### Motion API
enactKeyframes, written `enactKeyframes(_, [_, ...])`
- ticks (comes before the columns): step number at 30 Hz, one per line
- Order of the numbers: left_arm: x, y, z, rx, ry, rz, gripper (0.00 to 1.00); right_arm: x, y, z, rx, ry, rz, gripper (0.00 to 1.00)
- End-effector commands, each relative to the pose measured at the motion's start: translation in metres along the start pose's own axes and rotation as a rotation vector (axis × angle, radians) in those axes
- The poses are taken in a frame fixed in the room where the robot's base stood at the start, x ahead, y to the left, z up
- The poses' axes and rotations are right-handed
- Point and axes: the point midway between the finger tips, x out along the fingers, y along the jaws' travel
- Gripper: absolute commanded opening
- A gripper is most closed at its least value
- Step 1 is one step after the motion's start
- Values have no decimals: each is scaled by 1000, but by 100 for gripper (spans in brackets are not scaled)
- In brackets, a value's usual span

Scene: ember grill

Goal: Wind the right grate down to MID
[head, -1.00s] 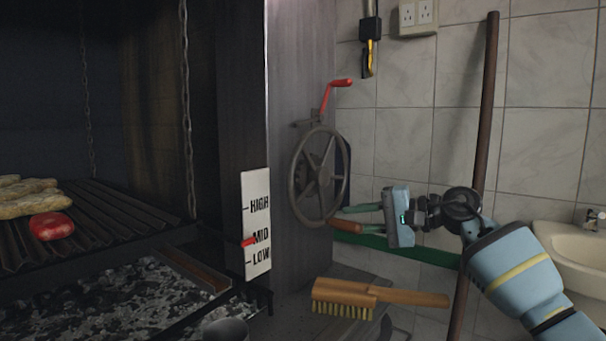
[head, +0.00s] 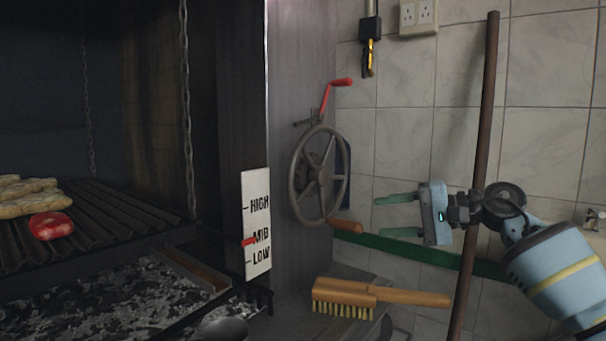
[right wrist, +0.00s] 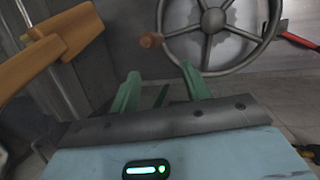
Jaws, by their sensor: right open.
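The right grate (head: 120,205) holds food at the left of the head view. Its red pointer (head: 249,241) stands at the MID mark on the white scale (head: 256,190). The grey handwheel (head: 303,190) is on the side wall of the grill, with a wooden knob (head: 346,226) at its lower right. My right gripper (head: 388,215) is open and empty, to the right of the wheel and apart from the knob. In the right wrist view the wheel (right wrist: 207,38) and knob (right wrist: 151,40) show beyond the open fingers (right wrist: 160,88). My left gripper is not in view.
A red crank handle (head: 338,84) juts out above the wheel.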

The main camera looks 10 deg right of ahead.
Motion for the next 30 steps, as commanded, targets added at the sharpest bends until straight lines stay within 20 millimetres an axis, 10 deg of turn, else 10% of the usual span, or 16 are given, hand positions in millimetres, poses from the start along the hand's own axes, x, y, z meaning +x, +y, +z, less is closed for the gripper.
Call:
enactKeyframes(17, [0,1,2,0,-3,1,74,-24,-1,0,-1,0,0,43])
enactKeyframes(25, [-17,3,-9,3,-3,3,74,-36,-38,5,-19,4,-15,43])
enactKeyframes(30, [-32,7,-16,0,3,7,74,-15,-15,14,141,21,-5,43])
